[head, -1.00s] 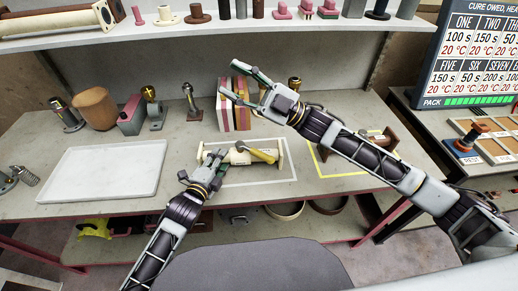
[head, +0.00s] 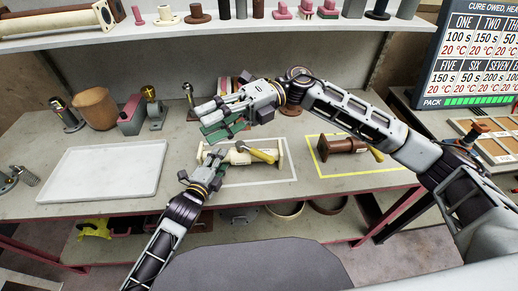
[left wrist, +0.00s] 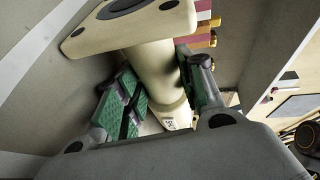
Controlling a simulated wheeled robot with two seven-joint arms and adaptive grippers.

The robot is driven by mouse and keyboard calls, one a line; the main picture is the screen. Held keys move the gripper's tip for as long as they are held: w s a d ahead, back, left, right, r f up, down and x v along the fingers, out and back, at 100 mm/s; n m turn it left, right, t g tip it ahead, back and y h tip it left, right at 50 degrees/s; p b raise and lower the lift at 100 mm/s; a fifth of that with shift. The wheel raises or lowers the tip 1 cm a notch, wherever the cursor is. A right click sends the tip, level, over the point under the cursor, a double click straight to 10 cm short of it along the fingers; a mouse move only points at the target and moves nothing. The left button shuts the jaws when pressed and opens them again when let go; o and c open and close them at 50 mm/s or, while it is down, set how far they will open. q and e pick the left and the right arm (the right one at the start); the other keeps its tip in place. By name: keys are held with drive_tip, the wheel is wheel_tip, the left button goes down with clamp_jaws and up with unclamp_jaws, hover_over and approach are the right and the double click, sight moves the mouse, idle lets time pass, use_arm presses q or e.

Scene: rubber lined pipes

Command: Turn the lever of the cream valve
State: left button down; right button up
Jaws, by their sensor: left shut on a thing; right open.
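The cream valve (head: 238,157) lies on its side on the bench, inside a white outlined rectangle. Its yellow lever (head: 263,155) points to the right, towards the end flange (head: 281,154). My left gripper (head: 212,158) is shut on the left part of the cream valve. In the left wrist view its green-padded fingers (left wrist: 165,100) sit on either side of the cream pipe body (left wrist: 150,65); the lever cannot be made out there. My right gripper (head: 212,120) is open and empty, above and behind the valve's left part, apart from the lever.
A brown valve (head: 340,145) with a yellow lever lies in a yellow outlined rectangle to the right. A white tray (head: 105,170) is on the left. Several fittings and a striped block (head: 224,86) stand at the back. A shelf (head: 200,30) runs above.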

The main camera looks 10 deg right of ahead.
wheel_tip(320, 180, down, 4)
drive_tip(key=d+n+t+h, duration=0.1)
drive_tip(key=n+h, duration=0.1)
drive_tip(key=h, duration=0.2)
drive_tip(key=n+t+h, duration=0.1)
drive_tip(key=t+h, duration=0.4)
drive_tip(key=h, duration=0.5)
hover_over(254, 152)
drive_tip(key=w+d, duration=0.2)
drive_tip(key=d, duration=0.1)
drive_tip(key=w+d+x, duration=0.1)
drive_tip(key=x, duration=0.3)
drive_tip(key=shift+a+f, duration=0.1)
drive_tip(key=shift+a, duration=0.1)
drive_tip(key=shift+s+f, duration=0.1)
drive_tip(key=shift+x, duration=5.95)
clamp_jaws()
